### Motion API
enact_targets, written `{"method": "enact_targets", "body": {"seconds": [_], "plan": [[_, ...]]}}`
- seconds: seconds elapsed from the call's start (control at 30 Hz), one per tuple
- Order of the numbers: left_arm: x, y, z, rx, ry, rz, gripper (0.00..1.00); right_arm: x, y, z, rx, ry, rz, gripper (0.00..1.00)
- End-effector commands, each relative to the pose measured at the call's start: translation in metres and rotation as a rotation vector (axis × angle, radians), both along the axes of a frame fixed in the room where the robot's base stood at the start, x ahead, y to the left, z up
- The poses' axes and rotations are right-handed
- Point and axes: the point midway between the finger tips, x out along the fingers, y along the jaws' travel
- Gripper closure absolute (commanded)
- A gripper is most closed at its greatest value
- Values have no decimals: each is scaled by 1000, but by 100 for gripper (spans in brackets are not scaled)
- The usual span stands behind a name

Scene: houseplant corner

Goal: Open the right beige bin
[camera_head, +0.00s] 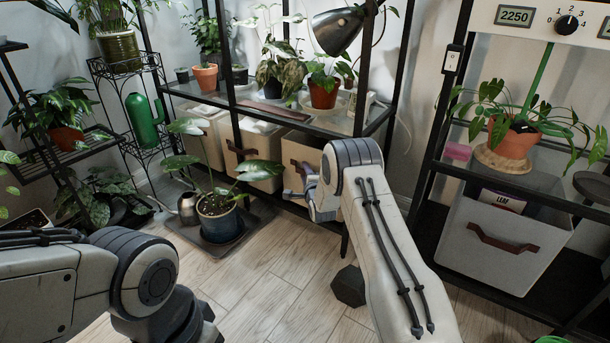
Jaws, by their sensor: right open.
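The right beige bin (296,148) sits under the shelf unit, at the right end of a row of beige bins. Its front faces me, and its lower right part is hidden behind my right arm. My right gripper (296,188) is in front of this bin, close to its brown handle; I cannot tell whether it touches. The gripper is open, and its wrist partly covers it. The middle beige bin (231,145) has a brown handle and stands to the left. My left arm shows at the lower left, but its gripper is out of the picture.
A blue pot (220,222) with a leafy plant stands on a dark floor tray (250,228) left of my right gripper. A grey bin (500,240) is in the rack at right. A plant stand (140,110) is at left.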

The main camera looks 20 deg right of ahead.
Motion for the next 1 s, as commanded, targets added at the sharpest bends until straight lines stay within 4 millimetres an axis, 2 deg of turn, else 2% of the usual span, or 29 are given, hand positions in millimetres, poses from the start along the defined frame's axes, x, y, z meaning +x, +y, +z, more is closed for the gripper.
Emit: {"method": "enact_targets", "body": {"seconds": [0.03, 0.07, 0.1, 0.17, 1.0], "plan": [[0, 0, 0, 0, 0, 0, 50, 0, 0, 0, 0, 0, 0, 55], [0, 0, 0, 0, 0, 0, 50, 0, 0, 0, 0, 0, 0, 63], [0, 0, 0, 0, 0, 0, 50, 0, 0, 0, 0, 1, 0, 78], [0, 0, 0, 0, 0, 0, 50, 0, 0, 0, 0, 1, 0, 100], [0, 0, 0, 0, 0, 0, 50, -1, 0, -1, 0, 1, 0, 100]]}}
